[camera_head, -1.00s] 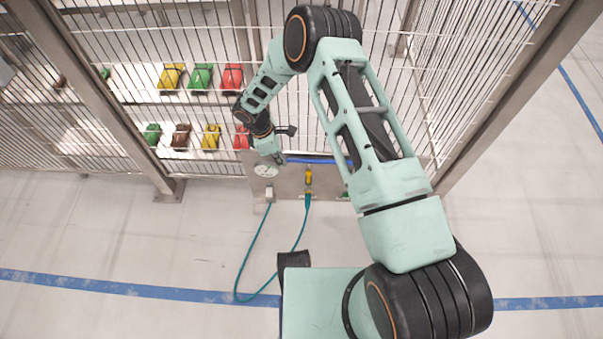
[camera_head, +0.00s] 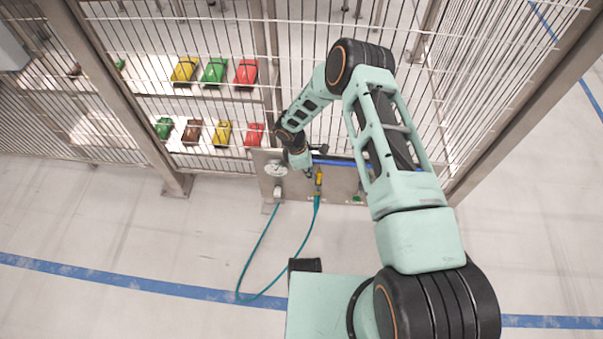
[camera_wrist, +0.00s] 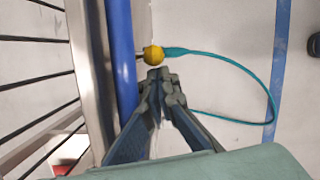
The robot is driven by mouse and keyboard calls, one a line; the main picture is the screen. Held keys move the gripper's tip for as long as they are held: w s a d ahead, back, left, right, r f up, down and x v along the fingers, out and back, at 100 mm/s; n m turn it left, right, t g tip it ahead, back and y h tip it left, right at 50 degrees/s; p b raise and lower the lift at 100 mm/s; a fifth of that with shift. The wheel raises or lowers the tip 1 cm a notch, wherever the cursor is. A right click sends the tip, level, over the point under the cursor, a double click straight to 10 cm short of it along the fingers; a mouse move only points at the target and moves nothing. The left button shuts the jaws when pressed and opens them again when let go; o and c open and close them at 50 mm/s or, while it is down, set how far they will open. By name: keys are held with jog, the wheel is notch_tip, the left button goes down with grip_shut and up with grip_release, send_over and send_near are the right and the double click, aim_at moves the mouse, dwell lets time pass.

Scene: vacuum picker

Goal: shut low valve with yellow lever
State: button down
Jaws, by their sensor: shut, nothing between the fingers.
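The yellow valve lever (camera_head: 319,178) is on the low metal panel (camera_head: 343,184), just above where a teal hose joins. In the wrist view the yellow part (camera_wrist: 153,55) shows as a round knob beside a blue pipe (camera_wrist: 122,60). My gripper (camera_head: 309,173) is at the panel, just left of the lever. In the wrist view my gripper (camera_wrist: 158,76) is shut and empty, its fingertips right by the yellow part. I cannot tell whether they touch it. The valve body below the lever is mostly hidden in the wrist view.
A round gauge (camera_head: 276,169) sits on the panel left of the lever. The teal hose (camera_head: 258,250) loops over the floor. A wire mesh fence (camera_head: 200,30) rises behind, with coloured bins beyond it. The floor in front is mostly clear.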

jog(key=shift+d, duration=0.25)
jog(key=shift+d, duration=0.1)
